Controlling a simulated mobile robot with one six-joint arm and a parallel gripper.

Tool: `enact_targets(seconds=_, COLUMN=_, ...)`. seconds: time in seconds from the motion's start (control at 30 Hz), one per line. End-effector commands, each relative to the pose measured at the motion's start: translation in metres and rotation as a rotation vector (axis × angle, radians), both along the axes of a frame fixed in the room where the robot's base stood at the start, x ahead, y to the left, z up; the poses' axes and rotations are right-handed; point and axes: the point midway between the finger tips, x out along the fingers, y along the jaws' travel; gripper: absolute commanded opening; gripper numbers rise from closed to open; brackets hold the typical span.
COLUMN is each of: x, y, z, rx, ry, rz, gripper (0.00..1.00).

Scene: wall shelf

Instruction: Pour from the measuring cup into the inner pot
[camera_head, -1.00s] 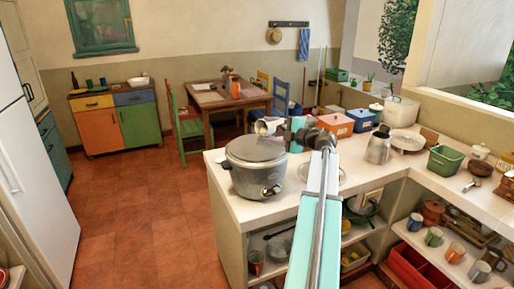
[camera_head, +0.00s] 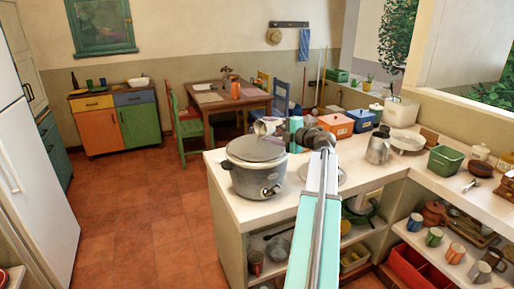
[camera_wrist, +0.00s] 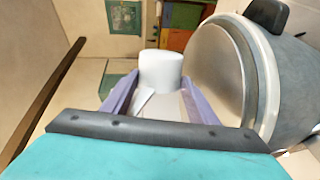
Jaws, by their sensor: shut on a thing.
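My gripper (camera_wrist: 160,100) is shut on the measuring cup, a small pale cup (camera_wrist: 160,68) between its purple fingers in the wrist view. In the head view the cup (camera_head: 266,126) is held tilted, above the back of the grey rice cooker (camera_head: 255,178) and apart from it. The cooker stands on the counter, and its round grey top (camera_head: 256,148) also shows large at the right in the wrist view (camera_wrist: 220,70). I cannot make out the inner pot as a separate thing. The cup's contents are hidden.
The white counter (camera_head: 232,205) has a metal plate, an orange box (camera_head: 336,125), a blue box (camera_head: 361,120) and a metal jug (camera_head: 378,150) to the right of the cooker. A green tub (camera_head: 446,161) stands farther right. Open shelves with mugs lie below. The floor at left is clear.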

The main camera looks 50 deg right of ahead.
Motion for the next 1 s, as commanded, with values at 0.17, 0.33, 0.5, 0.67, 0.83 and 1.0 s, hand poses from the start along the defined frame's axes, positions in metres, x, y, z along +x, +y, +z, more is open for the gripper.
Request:
enact_targets(seconds=0.17, x=0.0001, y=0.0011, z=0.0005, rx=-0.018, ry=0.000, rz=0.000, gripper=0.26)
enact_targets(seconds=0.33, x=0.0002, y=0.0018, z=0.0003, rx=-0.036, ry=0.000, rz=0.000, gripper=0.26)
enact_targets(seconds=0.5, x=0.0002, y=0.0026, z=0.0008, rx=-0.053, ry=0.001, rz=0.000, gripper=0.26)
enact_targets(seconds=0.67, x=0.0002, y=0.0033, z=0.0008, rx=-0.071, ry=0.003, rz=0.000, gripper=0.26)
enact_targets(seconds=0.83, x=0.0001, y=0.0041, z=0.0011, rx=-0.088, ry=0.003, rz=0.001, gripper=0.26)
enact_targets(seconds=1.0, x=0.0003, y=0.0049, z=0.0011, rx=-0.106, ry=0.004, rz=0.000, gripper=0.26)
